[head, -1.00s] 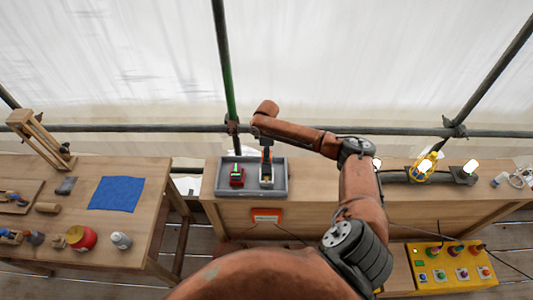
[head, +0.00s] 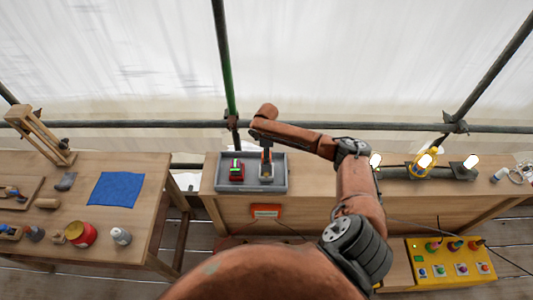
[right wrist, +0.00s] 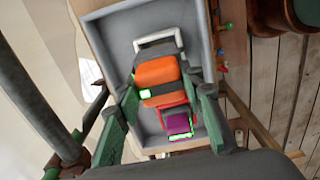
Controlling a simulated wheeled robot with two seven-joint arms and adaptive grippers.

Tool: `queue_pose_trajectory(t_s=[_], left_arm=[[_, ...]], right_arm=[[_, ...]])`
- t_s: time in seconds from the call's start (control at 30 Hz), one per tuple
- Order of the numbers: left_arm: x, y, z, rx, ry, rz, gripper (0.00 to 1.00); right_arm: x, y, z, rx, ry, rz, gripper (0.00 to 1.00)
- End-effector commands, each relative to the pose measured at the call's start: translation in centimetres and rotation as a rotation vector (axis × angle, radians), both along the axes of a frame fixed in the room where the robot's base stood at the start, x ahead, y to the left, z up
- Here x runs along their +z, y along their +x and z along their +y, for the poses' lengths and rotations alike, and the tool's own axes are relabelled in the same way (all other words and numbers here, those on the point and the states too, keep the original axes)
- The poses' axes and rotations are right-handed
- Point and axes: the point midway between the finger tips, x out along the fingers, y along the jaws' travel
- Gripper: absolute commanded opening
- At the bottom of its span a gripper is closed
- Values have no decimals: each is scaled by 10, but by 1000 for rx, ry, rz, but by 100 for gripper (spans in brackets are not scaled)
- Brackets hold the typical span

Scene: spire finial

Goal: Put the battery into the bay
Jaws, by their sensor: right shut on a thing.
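An orange battery (right wrist: 157,82) with a dark band and a small green light is between the fingers of my right gripper (right wrist: 168,100) in the right wrist view. The gripper is shut on it. In the head view the right gripper (head: 266,152) points down over the right part of a grey tray (head: 223,187). A pale frame, apparently the bay (head: 266,179), is below it and shows past the battery in the right wrist view (right wrist: 180,40). Whether the battery is inside the bay or just above it, I cannot tell. My left gripper is out of view.
A red block (head: 236,177) with green and purple parts sits in the tray's left half, close beside the gripper. An orange box (head: 266,211) is on the bench front. A yellow button box (head: 450,262) stands at the right. A blue cloth (head: 116,190) lies on the left table.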

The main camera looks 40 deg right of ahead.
Motion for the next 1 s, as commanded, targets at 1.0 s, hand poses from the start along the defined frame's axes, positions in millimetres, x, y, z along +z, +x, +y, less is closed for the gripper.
queue_pose_trajectory(t_s=[1.0], left_arm=[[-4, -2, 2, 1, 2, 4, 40]], right_arm=[[-17, 0, 0, -1, 0, 0, 0]])
